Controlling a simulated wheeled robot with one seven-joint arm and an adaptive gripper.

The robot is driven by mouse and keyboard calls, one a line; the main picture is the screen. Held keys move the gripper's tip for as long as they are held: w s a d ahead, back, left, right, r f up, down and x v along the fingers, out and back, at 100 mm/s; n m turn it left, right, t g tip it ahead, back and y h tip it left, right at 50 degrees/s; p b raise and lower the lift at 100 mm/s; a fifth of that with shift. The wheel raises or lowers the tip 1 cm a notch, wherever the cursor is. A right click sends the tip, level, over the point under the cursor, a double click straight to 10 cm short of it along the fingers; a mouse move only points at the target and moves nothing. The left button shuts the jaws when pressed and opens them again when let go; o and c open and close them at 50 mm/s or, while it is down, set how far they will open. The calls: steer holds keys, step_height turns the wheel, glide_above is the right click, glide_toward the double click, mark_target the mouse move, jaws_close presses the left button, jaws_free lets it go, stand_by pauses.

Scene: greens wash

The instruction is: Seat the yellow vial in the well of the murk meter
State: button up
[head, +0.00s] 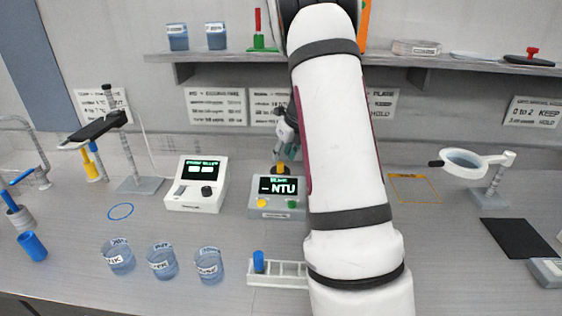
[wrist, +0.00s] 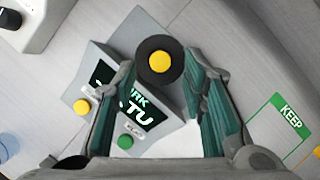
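The murk meter (head: 262,206) stands on the bench with an NTU display and a yellow and a green button; it also fills the left-centre of the wrist view (wrist: 103,62). The yellow vial (wrist: 159,62) shows end-on as a yellow disc inside a dark round ring at the meter's top; it appears upright in the well. In the head view the vial (head: 279,168) is a small yellow patch above the display. My gripper (wrist: 160,64) is open, one finger on each side of the ring, apart from the vial. How deep the vial sits is hidden.
A second white meter (head: 196,184) stands left of the murk meter. Several labelled cups (head: 162,261) and a white rack (head: 275,274) with a blue vial (head: 258,262) are near the front edge. A magnifier (head: 465,160) stands at the right. A shelf (head: 430,62) runs above.

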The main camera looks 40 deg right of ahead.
steer(key=v, duration=0.8)
steer(key=s+a+r+n, duration=0.3)
steer(key=a+n, duration=0.3)
steer(key=a, duration=0.2)
steer(key=s+a+r+n+y, duration=0.1)
steer(key=s+a+r+n, duration=0.1)
steer(key=a+r+n, duration=0.35)
steer(key=s+a+r+n, duration=0.25)
steer(key=a+n, duration=0.35)
steer(key=a, duration=0.4)
steer(key=s+a+f+n, duration=0.2)
steer(key=s+a+n, duration=1)
steer(key=s+n, duration=0.4)
steer(key=n, duration=0.4)
steer(key=shift+s+t+h, duration=0.3)
steer(key=shift+s, duration=0.1)
steer(key=shift+f, duration=0.1)
